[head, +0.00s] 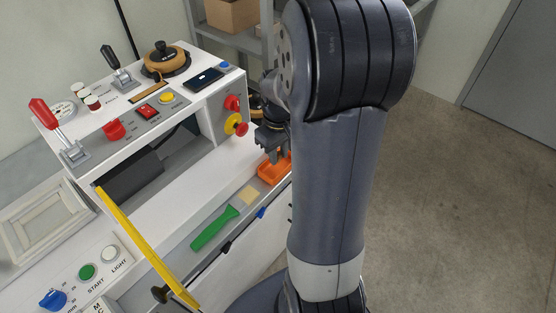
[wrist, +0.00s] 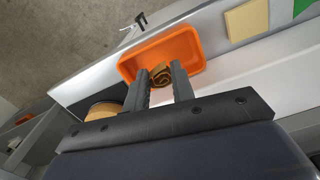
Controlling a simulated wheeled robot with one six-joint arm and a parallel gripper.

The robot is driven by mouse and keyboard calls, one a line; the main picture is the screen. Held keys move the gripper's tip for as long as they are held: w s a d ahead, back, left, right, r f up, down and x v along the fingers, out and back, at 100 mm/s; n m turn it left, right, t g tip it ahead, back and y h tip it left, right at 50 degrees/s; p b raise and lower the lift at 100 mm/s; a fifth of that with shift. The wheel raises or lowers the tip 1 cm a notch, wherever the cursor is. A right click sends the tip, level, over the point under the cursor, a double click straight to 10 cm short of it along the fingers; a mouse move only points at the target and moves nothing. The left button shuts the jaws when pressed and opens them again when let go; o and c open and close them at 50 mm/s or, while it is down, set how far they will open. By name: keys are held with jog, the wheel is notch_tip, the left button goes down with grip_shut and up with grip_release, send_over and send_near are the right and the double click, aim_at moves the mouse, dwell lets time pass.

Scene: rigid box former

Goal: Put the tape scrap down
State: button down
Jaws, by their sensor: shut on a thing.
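The tape scrap (wrist: 161,74) is a small crumpled brown piece in the wrist view, between the two dark fingertips of my gripper (wrist: 160,80). My gripper is shut on it. Behind the scrap in that view is an orange tray (wrist: 192,45), and the scrap overlaps its near part. In the head view my gripper (head: 270,145) points down just above the orange tray (head: 272,177) at the right end of the white ledge. The scrap cannot be made out there. I cannot tell whether it touches the tray floor.
A yellow-beige square pad (head: 248,194) and a green-handled tool (head: 215,228) lie left of the tray. A red and yellow knob (head: 236,125) sits on the panel behind. A yellow bar (head: 140,240) slants across the front. A tape roll (wrist: 103,111) shows beside my gripper.

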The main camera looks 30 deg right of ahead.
aim_at(279, 156)
jog(key=shift+f, duration=1.65)
jog(key=shift+f, duration=0.15)
jog(key=c, duration=1.2)
grip_release()
notch_tip(279, 156, up, 12)
jog(key=shift+r+p, duration=0.2)
jog(key=shift+p, duration=0.3)
